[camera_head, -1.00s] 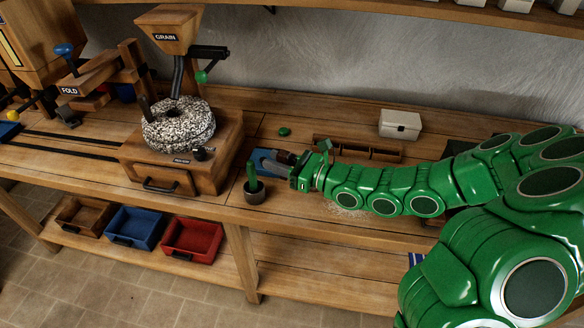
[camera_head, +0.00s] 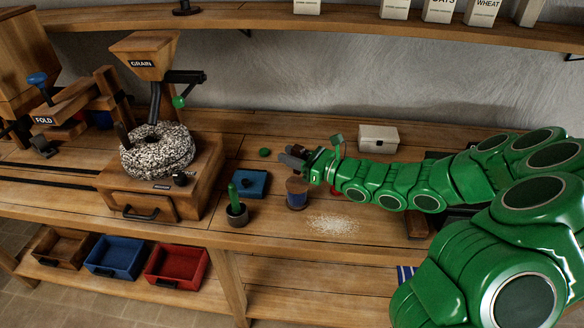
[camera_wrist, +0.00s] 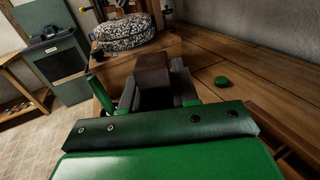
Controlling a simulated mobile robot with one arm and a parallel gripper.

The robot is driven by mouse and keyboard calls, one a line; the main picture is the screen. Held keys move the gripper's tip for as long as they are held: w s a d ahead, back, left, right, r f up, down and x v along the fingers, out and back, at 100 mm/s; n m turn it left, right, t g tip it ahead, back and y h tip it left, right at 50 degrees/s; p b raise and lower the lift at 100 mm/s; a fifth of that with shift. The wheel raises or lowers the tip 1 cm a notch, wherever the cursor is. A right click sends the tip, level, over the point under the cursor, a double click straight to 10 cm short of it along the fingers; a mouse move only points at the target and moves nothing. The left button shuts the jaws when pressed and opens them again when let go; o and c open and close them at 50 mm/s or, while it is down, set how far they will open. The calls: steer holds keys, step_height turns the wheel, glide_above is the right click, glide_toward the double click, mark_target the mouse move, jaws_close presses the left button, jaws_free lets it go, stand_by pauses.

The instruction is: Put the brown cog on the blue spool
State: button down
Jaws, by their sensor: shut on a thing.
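My gripper (camera_head: 291,159) is shut on the brown cog (camera_wrist: 152,80), which shows as a dark brown block between the fingers in the wrist view. In the head view the cog is small and partly hidden by the fingers. The blue spool (camera_head: 297,200) stands upright on the bench, with a brown top and blue winding. In the head view the gripper shows just above the spool's top; I cannot tell whether it is directly over it. The spool is not visible in the wrist view.
A dark cup (camera_head: 237,214) with a green stick and a blue tray (camera_head: 252,184) stand left of the spool. A green disc (camera_head: 265,152) lies behind. Pale grains (camera_head: 333,224) are spilled in front right. The grain mill (camera_head: 160,170) is further left; a white box (camera_head: 378,138) is behind.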

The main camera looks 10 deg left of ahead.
steer(key=shift+f, duration=1.9)
steer(key=shift+f, duration=0.1)
steer(key=c, duration=0.8)
jaws_free()
steer(key=shift+c, duration=0.2)
steer(key=v, duration=1.2)
